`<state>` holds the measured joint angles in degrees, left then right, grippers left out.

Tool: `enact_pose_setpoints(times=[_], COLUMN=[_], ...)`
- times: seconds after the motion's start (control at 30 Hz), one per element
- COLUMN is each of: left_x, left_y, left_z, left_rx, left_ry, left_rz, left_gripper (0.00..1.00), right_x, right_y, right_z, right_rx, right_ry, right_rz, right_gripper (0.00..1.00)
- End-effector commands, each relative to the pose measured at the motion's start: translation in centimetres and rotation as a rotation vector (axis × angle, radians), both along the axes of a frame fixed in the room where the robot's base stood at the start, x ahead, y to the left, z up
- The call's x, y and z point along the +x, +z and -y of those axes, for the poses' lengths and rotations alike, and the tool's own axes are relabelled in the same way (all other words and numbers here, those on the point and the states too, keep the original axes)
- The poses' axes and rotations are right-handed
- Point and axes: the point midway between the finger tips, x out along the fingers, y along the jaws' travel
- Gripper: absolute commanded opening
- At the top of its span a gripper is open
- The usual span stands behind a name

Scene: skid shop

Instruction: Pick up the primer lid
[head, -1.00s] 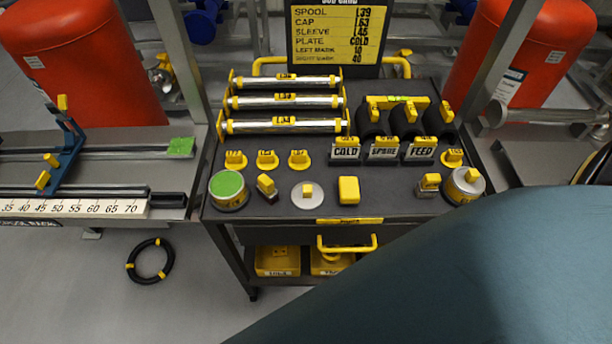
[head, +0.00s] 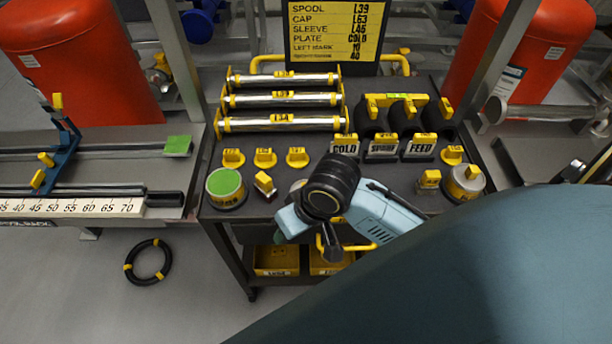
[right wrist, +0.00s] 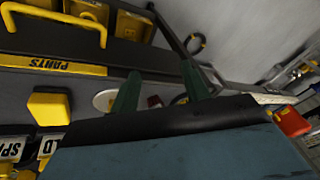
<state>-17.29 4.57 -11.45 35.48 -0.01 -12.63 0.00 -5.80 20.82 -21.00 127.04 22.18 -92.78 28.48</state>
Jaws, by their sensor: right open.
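The primer lid, a pale grey disc, shows only a sliver of its edge (head: 297,187) in the head view, at the front of the cart behind my right gripper; the rest is hidden. In the right wrist view, part of the pale disc (right wrist: 104,101) shows beside and behind one finger. My right gripper (head: 287,257) hangs over the cart's front edge. In the right wrist view its two dark green fingers (right wrist: 160,72) are spread, with nothing held between them. My left gripper is out of view.
A green-topped tin (head: 227,187) and a small yellow-topped block (head: 264,184) stand left of the gripper. A yellow block (right wrist: 49,106) lies near the lid in the right wrist view. Labelled plates (head: 382,147) and metal spools (head: 283,101) stand behind. A lidded tin (head: 466,182) is at right.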

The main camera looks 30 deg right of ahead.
Motion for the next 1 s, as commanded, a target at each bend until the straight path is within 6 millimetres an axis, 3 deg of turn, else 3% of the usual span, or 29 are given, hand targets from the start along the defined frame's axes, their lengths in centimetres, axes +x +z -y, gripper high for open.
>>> enact_pose_setpoints(times=[0.17, 0.3, 0.5, 0.63, 0.77, 1.0], left_x=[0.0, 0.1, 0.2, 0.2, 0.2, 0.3], left_y=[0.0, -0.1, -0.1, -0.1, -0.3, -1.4], left_z=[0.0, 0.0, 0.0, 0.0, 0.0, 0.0], left_rx=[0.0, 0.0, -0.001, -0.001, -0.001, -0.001], left_ry=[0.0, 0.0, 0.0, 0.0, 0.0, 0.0], left_rz=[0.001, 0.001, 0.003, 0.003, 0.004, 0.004], left_gripper=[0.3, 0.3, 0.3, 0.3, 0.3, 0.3], right_x=[3.8, 6.4, 8.7, 9.2, 9.3, 9.3], right_y=[2.5, 4.9, 8.6, 10.1, 9.9, 5.4], right_z=[0.8, 3.3, 7.5, 9.2, 9.8, 9.8], right_rx=[-0.007, -0.053, -0.121, -0.142, -0.149, -0.149], right_ry=[-0.084, -0.229, -0.466, -0.568, -0.609, -0.613], right_rz=[-0.086, -0.181, -0.277, -0.311, -0.326, -0.328], right_gripper=[0.46, 0.46, 0.46, 0.46, 0.46, 0.46])
